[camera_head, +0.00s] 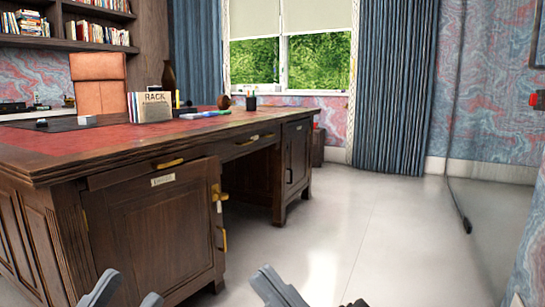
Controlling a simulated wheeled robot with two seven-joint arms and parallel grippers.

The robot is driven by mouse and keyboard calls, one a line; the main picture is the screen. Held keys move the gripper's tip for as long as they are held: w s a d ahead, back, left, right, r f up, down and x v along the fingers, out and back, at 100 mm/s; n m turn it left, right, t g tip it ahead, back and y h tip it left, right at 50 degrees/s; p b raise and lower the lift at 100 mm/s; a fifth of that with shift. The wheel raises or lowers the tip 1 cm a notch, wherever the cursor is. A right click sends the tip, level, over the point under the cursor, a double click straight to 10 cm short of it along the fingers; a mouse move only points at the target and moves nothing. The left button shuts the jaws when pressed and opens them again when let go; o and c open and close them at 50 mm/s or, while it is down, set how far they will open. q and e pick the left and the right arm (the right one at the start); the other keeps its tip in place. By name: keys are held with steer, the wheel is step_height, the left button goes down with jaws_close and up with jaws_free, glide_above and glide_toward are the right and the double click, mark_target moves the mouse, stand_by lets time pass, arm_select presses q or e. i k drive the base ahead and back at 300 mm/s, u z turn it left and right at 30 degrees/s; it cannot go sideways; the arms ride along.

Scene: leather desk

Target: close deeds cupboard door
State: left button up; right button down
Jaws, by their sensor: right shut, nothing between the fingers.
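A dark wooden cupboard door (160,238) with a small pale label fronts the near pedestal of the desk. The label is too small to read. The door looks ajar, its right edge standing out from the pedestal, with brass on its left edge. My right gripper (266,269) is shut and empty, right of the door and low over the floor. Contact with the door is not visible.
The desk (60,150) carries books, a pen cup and small items. Its far pedestal has another labelled door (297,155), which looks shut. The pale floor (350,225) to the right is clear. A glass-like panel with a dark fitting (466,226) stands at far right.

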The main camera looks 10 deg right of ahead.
mark_target(162, 229)
steer(key=z, duration=0.3)
steer(key=i, duration=0.95)
steer(key=u, duration=0.7)
steer(key=i, duration=0.55)
steer(key=u, duration=0.55)
